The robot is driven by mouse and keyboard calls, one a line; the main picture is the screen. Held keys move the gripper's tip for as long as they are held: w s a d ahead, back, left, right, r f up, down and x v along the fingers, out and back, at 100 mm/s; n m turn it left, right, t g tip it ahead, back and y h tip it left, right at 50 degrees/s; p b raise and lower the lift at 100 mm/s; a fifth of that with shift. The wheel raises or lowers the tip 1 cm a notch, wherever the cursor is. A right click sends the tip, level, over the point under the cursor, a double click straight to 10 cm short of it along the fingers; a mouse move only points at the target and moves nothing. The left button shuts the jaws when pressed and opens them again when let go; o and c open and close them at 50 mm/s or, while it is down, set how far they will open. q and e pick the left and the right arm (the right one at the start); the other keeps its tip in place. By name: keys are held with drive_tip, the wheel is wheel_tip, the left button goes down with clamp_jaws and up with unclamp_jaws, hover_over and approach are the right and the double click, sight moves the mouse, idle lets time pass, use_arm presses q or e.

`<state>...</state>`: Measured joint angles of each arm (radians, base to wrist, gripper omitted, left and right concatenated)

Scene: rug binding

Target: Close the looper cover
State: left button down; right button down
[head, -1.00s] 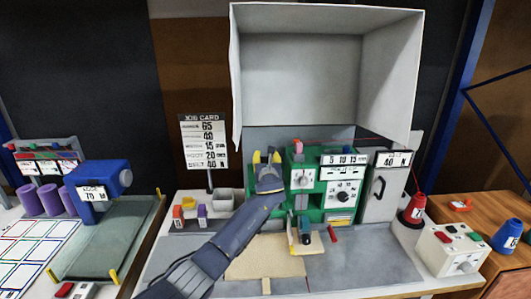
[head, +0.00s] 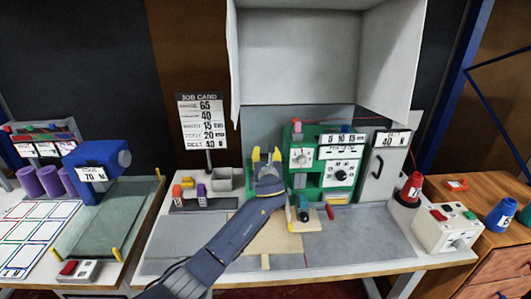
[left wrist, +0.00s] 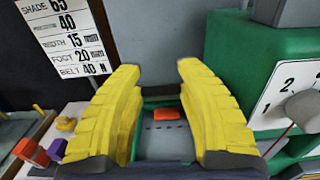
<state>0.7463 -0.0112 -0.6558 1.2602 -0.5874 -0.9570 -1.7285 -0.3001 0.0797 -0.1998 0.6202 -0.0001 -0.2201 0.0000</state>
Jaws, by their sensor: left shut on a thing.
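The green machine (head: 325,178) stands at the middle of the bench with dials on its front. My left gripper (head: 265,156) is at the machine's left end, yellow fingers pointing up and away. In the left wrist view, the gripper (left wrist: 160,75) has its fingers on both sides of a grey, green-edged part with a red-orange tab (left wrist: 168,113). I take this part to be the looper cover; its contact with the fingers is hidden. The gripper is shut on it, fingers well apart. My right gripper is not in view.
A job card (head: 202,122) and a grey bin (head: 222,180) stand left of the gripper. A grey cabinet (head: 383,165) with a black handle stands right of the machine.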

use_arm(q)
drive_tip(key=shift+f, duration=0.1)
drive_tip(key=c, duration=0.8)
unclamp_jaws()
drive_tip(key=shift+s+d, duration=0.25)
drive_tip(key=shift+s, duration=1.75)
drive_tip(key=shift+s+d, duration=0.25)
drive_tip(key=shift+s, duration=1.7)
drive_tip(key=shift+s+d, duration=0.25)
drive_tip(key=shift+s, duration=1.75)
